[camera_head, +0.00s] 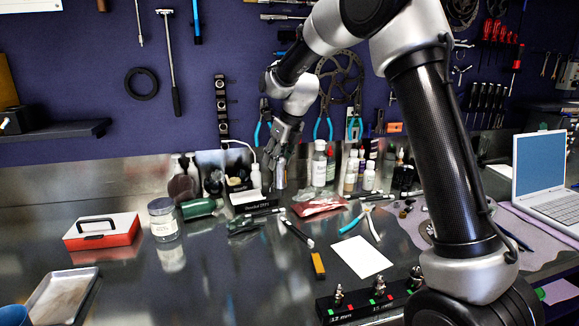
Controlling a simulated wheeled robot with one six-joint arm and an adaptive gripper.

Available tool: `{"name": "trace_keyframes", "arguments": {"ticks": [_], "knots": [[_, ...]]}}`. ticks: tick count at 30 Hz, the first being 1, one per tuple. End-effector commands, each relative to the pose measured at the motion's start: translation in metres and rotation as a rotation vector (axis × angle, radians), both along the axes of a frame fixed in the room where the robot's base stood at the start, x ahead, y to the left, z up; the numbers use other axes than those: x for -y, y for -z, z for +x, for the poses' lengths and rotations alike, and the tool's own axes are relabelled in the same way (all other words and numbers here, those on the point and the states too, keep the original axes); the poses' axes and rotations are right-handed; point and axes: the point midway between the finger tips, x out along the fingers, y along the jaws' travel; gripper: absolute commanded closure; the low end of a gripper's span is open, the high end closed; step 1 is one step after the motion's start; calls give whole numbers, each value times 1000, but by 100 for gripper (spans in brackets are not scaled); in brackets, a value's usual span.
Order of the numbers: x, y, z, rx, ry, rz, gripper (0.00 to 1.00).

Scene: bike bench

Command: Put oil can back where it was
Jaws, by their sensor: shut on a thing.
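My gripper (279,157) points down over the back of the bench, in front of the purple wall. It is shut on a small silvery cylinder, which appears to be the oil can (281,176). The fingers cover its upper part. Its lower end shows below them, and I cannot tell whether it touches the bench. A white bottle with a thin bent spout (256,176) stands just left of it.
White bottles (319,165) stand right of my gripper, behind a red packet (319,205). A glass jar (164,220) and a red box (101,232) stand left. A laptop (540,165) is right. The front-left middle is clear.

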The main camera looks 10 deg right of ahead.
Motion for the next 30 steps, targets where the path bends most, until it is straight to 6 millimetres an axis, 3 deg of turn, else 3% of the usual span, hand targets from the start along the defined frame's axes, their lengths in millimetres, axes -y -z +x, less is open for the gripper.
{"name": "trace_keyframes", "arguments": {"ticks": [12, 26, 27, 30], "knots": [[41, 28, 20, -1, 1, 0, 100], [45, 36, 23, 1, -1, 1, 100], [45, 36, 22, 0, -1, 0, 48], [45, 36, 22, 0, -1, 0, 46]]}}
